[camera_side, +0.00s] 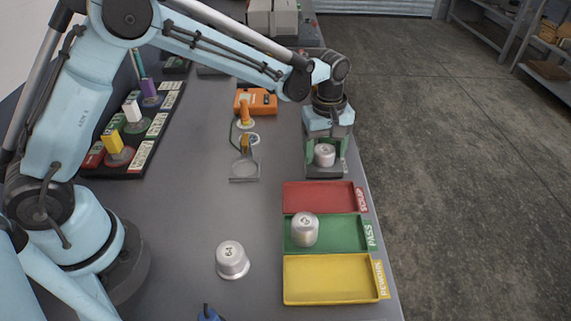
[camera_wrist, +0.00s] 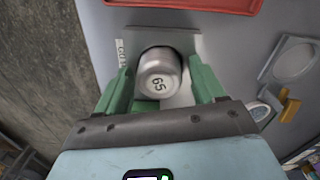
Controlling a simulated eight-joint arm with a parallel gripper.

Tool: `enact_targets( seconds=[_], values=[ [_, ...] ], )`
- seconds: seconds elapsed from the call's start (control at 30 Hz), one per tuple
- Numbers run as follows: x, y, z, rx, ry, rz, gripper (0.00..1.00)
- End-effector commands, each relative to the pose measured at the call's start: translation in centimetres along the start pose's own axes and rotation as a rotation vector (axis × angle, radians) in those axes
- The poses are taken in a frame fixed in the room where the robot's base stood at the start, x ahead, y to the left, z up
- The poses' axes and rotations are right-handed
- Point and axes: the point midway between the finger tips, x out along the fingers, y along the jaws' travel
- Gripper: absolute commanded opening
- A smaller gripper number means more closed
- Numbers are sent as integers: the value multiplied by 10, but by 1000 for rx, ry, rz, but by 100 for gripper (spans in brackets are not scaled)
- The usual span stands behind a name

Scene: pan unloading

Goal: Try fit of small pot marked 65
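The small pot marked 65 (camera_wrist: 160,82) is a silver cup with its number facing the wrist camera. It stands at a grey fit fixture (camera_wrist: 150,37) with a white label. How far it sits in the fixture's opening is not clear. In the side view the pot (camera_side: 325,155) is below my gripper's palm at the bench's right edge. My gripper (camera_side: 325,150) has green fingers on both sides of the pot. In the wrist view the gripper (camera_wrist: 159,77) shows narrow gaps between fingers and pot, so it looks open around it.
Red (camera_side: 318,197), green (camera_side: 288,235) and yellow (camera_side: 330,278) trays line the right edge. One silver pot (camera_side: 305,232) is in the green tray, another (camera_side: 232,260) on the bench. An orange device (camera_side: 262,101), grey plate stand (camera_side: 245,168) and coloured-peg rack (camera_side: 160,125) stand left.

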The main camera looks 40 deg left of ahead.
Motion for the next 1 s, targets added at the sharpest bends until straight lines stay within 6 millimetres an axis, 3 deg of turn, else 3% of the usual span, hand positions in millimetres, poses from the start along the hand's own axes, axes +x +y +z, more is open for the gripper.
enact_targets(
  seconds=[0.3,0.43,0.8,1.0],
  values=[
    [0,-1,0,0,0,-3,81],
    [-10,-1,0,0,0,-3,81],
    [-79,-1,0,0,0,-1,81],
    [-108,0,0,0,0,-1,81]
  ],
)
